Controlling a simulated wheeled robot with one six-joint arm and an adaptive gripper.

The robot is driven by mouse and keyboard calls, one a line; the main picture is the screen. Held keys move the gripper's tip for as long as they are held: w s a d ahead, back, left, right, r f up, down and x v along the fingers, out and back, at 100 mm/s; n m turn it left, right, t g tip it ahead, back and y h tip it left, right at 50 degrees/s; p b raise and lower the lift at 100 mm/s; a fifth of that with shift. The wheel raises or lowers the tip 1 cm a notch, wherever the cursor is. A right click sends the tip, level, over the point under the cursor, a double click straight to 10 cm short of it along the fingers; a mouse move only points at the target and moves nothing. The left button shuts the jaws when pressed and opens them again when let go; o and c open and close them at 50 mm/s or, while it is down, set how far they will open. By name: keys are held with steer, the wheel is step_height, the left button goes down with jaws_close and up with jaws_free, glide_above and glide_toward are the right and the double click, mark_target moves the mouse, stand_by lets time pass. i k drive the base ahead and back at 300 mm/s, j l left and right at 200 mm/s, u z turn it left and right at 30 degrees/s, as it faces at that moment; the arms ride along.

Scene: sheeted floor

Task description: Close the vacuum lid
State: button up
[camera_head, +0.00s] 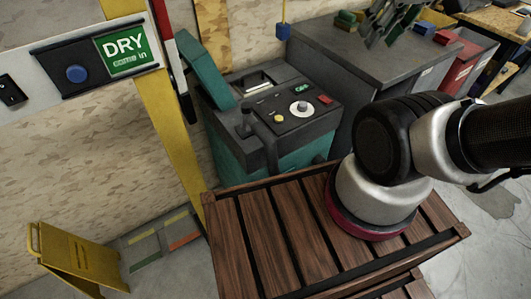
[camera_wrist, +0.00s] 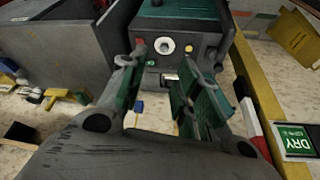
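The vacuum machine (camera_head: 272,115) is a dark and teal box with a white dial, coloured buttons and a black handle on top. Its teal lid (camera_head: 203,68) stands raised at the machine's left side. In the wrist view the machine (camera_wrist: 180,18) shows at the top, dial facing the camera. My gripper (camera_wrist: 162,62) is open with nothing between its green-padded fingers. It points towards the machine, apart from it. In the head view the fingers (camera_head: 385,22) show at the top, above the grey cabinet. Teal near the right finger may be the lid; I cannot tell.
A grey cabinet (camera_head: 345,50) stands right of the machine, with a red bin (camera_head: 462,62) beyond. A slatted wooden crate (camera_head: 265,240) is in front. A yellow post (camera_head: 165,110) with a DRY sign (camera_head: 125,50) stands left. A yellow folding sign (camera_head: 80,258) is on the floor.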

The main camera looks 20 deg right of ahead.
mark_target(198, 61)
steer(key=k, duration=0.1)
steer(key=u, duration=0.85)
steer(key=i+u, duration=0.1)
steer(key=u, duration=0.35)
steer(key=j+u, duration=0.1)
steer(key=u, duration=0.3)
steer(key=i+u, duration=0.1)
steer(key=u, duration=0.35)
steer(key=i+l+z, duration=0.15)
steer(key=z, duration=0.25)
steer(key=i+l+z, duration=0.1)
steer(key=z, duration=0.25)
steer(key=i, duration=0.05)
